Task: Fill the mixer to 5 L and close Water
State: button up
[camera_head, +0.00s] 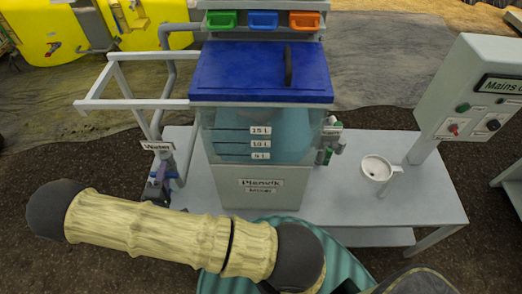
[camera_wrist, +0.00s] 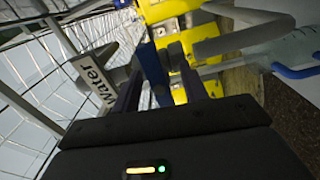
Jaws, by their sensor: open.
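The mixer (camera_head: 228,172) is a tank with a clear upper front, a closed blue lid and several level marks. Pale blue shows behind the clear front, but I cannot read the liquid level surely. The Water sign (camera_head: 157,146) hangs on the pipe left of the mixer and also shows in the wrist view (camera_wrist: 94,82). The blue Water valve handle (camera_wrist: 152,68) stands between or just beyond my open fingers in the wrist view. My gripper (camera_wrist: 162,78) is open around that spot; contact cannot be told. In the head view my gripper (camera_head: 157,190) partly hides the valve.
A grey bench (camera_head: 433,205) carries the mixer and a white cup-like funnel (camera_head: 376,168). A Mains control box (camera_head: 475,90) stands at the right. Green, blue and orange bins (camera_head: 263,20) sit behind the lid. A white frame (camera_head: 95,82) juts out left. Yellow tanks (camera_head: 45,30) stand behind.

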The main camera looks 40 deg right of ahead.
jog(key=shift+s+a, duration=0.1)
jog(key=v, duration=0.6)
jog(key=shift+s+a+p, duration=0.2)
jog(key=shift+s+p, duration=0.05)
jog(key=shift+p, duration=0.05)
dwell(1.4)
